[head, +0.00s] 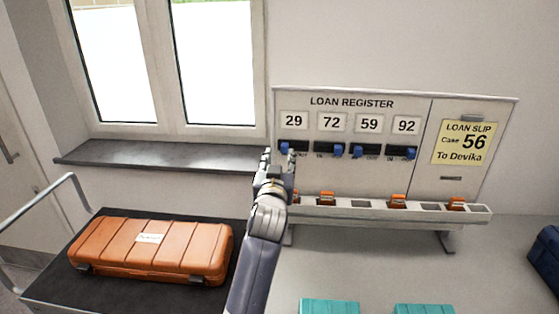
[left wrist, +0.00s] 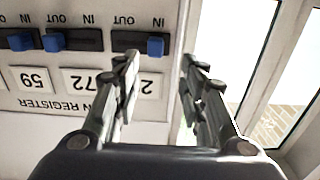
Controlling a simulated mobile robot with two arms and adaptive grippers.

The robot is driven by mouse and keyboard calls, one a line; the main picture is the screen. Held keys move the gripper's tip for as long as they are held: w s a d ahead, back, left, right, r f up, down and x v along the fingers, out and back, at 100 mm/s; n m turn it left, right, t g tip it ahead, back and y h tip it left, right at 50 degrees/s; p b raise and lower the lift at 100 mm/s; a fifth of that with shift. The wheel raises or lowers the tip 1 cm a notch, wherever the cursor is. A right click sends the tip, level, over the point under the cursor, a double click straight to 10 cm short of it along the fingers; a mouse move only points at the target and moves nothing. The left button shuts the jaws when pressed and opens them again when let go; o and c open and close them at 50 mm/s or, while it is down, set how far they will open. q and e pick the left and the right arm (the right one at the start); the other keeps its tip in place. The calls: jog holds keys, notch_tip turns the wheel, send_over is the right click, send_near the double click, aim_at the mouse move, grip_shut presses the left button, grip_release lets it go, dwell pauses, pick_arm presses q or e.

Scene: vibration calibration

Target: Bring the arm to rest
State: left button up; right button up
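My left gripper (head: 279,158) is raised in front of the left edge of the loan register board (head: 360,177). In the left wrist view, its two fingers (left wrist: 158,78) stand apart with nothing between them. The board shows 29, 72, 59 and 92, each above a slider with a blue knob. The knob under 29 (left wrist: 155,46) is at IN and close to the fingers; I cannot tell whether they touch it. The knob under 72 (left wrist: 53,42) is at OUT, and the one under 59 (left wrist: 22,40) is at IN. My right gripper is not in view.
An orange case (head: 152,250) lies on a dark cart top (head: 60,290) at left. A grey tray with orange tags (head: 397,202) runs below the board. Teal cases (head: 330,306) and a dark blue case (head: 546,255) sit on the counter.

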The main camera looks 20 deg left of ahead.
pick_arm(q)
jog(key=s+f+m+g+h, duration=0.25)
jog(key=s+f+g, duration=0.45)
jog(key=s+f, duration=1.25)
jog(key=s+d+f+m+g+h, duration=0.15)
jog(key=s+f, duration=0.25)
jog(key=s, duration=0.4)
jog(key=s+d+f+g, duration=0.2)
jog(key=s+f+g, duration=0.1)
jog(key=s, duration=0.4)
jog(key=s+d+f+m+g+h, duration=0.15)
jog(key=s+f, duration=0.25)
jog(key=s, duration=0.4)
jog(key=s+f+g, duration=0.2)
jog(key=s+f, duration=0.1)
jog(key=f, duration=2.5)
jog(key=s+a+f+g, duration=0.1)
jog(key=s+a+f, duration=0.1)
jog(key=s+f, duration=1.2)
jog(key=shift+s+a+f, duration=0.2)
jog(key=shift+s+a, duration=0.05)
jog(key=shift+s, duration=0.9)
